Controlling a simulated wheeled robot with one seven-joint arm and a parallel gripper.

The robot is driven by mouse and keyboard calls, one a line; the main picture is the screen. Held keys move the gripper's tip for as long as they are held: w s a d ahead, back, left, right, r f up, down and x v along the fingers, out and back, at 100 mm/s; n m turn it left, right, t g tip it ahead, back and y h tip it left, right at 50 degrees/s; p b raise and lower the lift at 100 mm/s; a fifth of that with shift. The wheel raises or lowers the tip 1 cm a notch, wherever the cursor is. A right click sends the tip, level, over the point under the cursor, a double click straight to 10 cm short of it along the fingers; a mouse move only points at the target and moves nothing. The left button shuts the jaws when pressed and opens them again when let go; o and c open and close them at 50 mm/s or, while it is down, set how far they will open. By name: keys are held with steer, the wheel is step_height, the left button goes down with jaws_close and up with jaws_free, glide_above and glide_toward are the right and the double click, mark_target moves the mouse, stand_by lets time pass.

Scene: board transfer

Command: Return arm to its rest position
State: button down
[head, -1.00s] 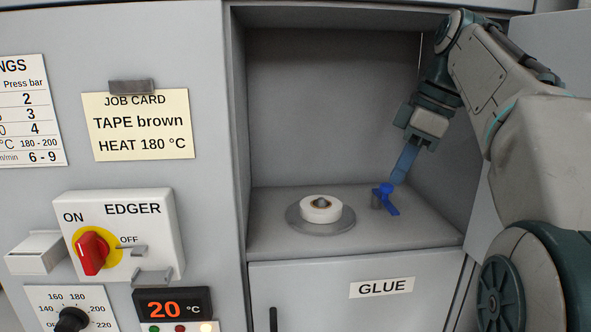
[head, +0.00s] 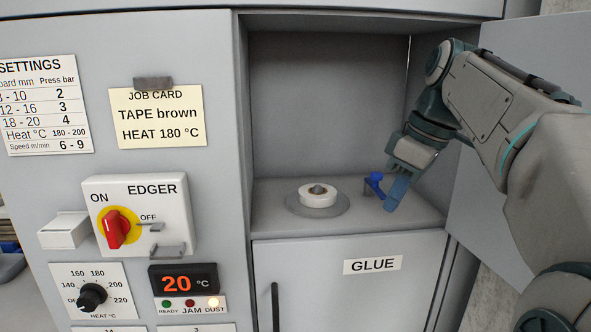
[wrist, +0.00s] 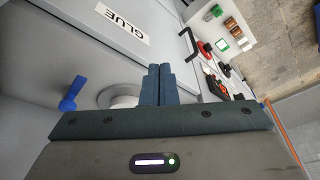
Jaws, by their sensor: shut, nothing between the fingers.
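My gripper (head: 397,193) is at the right side of the open recess in the head view, in front of the blue lever (head: 376,183). Its blue fingers are shut and empty. In the wrist view my gripper (wrist: 156,84) has its two fingers pressed together, with the blue lever (wrist: 72,93) to their left, apart from them. My arm comes in from the right edge of the head view, bent at the elbow. A white tape roll (head: 318,196) lies on a round grey disc (head: 297,206) in the recess, left of my gripper.
An open door panel (head: 545,60) stands at the right behind my arm. The GLUE cabinet door (head: 350,300) is below the recess. Left are the EDGER switch (head: 116,229), heat dial (head: 92,297) and display (head: 183,279) reading 20 °C. The recess above the roll is empty.

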steer(key=s+f+m+h, duration=0.1)
steer(key=s+f+m, duration=0.2)
steer(key=s+f, duration=0.2)
steer(key=s+a+f+m+t+h, duration=0.1)
steer(key=s+f+m, duration=0.3)
steer(key=f, duration=0.7)
steer(key=s+f+m+h, duration=0.1)
steer(key=s+f+m, duration=0.2)
steer(key=f, duration=0.6)
steer(key=s, duration=0.2)
steer(key=shift+s+a+m, duration=0.15)
steer(key=shift+s+m, duration=0.15)
